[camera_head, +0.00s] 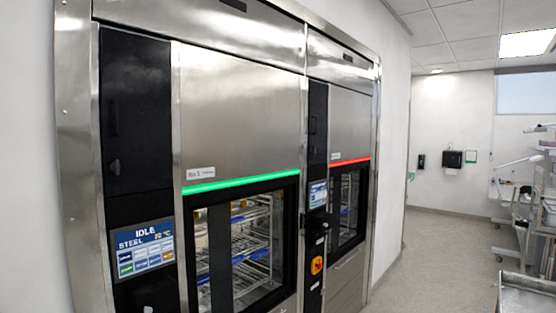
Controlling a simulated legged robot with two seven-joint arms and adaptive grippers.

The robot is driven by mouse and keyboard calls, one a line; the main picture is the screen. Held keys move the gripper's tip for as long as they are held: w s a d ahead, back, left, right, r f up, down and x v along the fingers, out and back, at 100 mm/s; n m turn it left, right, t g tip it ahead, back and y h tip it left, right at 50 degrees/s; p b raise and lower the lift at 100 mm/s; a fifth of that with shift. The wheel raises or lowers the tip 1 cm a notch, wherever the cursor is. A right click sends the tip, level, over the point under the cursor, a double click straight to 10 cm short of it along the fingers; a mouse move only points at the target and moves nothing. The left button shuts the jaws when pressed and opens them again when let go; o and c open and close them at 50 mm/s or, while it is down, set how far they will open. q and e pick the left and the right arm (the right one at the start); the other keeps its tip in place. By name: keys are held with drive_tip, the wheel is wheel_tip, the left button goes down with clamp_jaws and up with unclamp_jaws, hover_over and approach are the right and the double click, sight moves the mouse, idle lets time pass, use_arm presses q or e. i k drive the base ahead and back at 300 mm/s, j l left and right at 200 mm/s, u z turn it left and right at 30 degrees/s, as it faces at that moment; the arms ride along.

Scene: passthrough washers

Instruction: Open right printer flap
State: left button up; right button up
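Two steel washers are set in the wall, seen at an angle. The right washer's narrow black column (317,120) stands between the two steel fronts. Its upper black panel looks shut, flush with the column, with a small dark handle or latch on it. Below it is a lit screen (318,194). The left washer has a wider black panel (137,110), also shut, above a screen (141,249) reading IDLE. I cannot tell for certain which panel is the printer flap. Neither of my grippers is visible.
The left washer has a green light strip (240,184) and a glass door (245,250) with racks behind it. The right washer has a red strip (350,161). Open floor (430,250) lies to the right, with a metal cart (527,290) at the lower right.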

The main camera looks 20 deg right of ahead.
sight(321, 221)
drive_tip(key=i+l, duration=1.85)
drive_tip(key=l, duration=0.45)
drive_tip(key=i+l, duration=0.1)
drive_tip(key=l, duration=0.2)
